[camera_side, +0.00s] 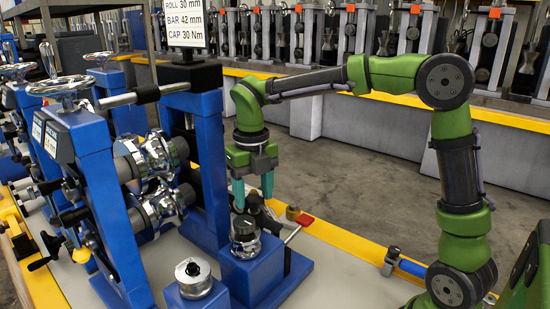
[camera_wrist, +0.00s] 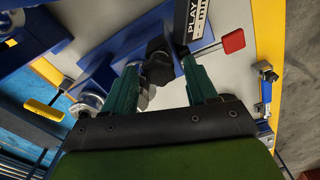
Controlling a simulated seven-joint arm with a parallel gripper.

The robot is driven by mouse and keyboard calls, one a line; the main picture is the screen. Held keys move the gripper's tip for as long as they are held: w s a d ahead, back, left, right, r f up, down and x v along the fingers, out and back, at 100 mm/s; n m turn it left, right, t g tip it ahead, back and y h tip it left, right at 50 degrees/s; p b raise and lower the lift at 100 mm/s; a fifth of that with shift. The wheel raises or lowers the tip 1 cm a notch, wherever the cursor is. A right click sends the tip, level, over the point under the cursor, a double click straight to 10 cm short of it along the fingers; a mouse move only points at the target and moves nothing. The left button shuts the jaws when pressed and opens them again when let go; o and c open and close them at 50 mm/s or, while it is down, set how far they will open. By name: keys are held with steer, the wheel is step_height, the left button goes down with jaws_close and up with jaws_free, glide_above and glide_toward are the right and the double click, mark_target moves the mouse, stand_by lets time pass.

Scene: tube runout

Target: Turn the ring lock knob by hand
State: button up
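My gripper (camera_side: 253,198) points down with its two green fingers apart, above the front of the blue machine (camera_side: 208,150). In the wrist view the open fingers (camera_wrist: 160,68) show with a dark knob (camera_wrist: 158,72) seen between them; I cannot tell whether they touch it. In the side view a black-topped knob with a silver ring (camera_side: 245,238) sits on a blue block, below and slightly left of the fingers. A second silver knob with a dark centre (camera_side: 193,276) sits on a block nearer the camera. No label marks which is the ring lock knob.
Blue posts with rollers (camera_side: 155,165) and handwheels (camera_side: 60,86) stand left of my gripper. A lever with a red end (camera_side: 305,219) is to its right. A blue-handled tool (camera_side: 404,264) lies near the yellow edge (camera_side: 355,245). The grey plate between is mostly clear.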

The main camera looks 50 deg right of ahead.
steer(key=shift+r, duration=0.1)
steer(key=shift+r, duration=0.95)
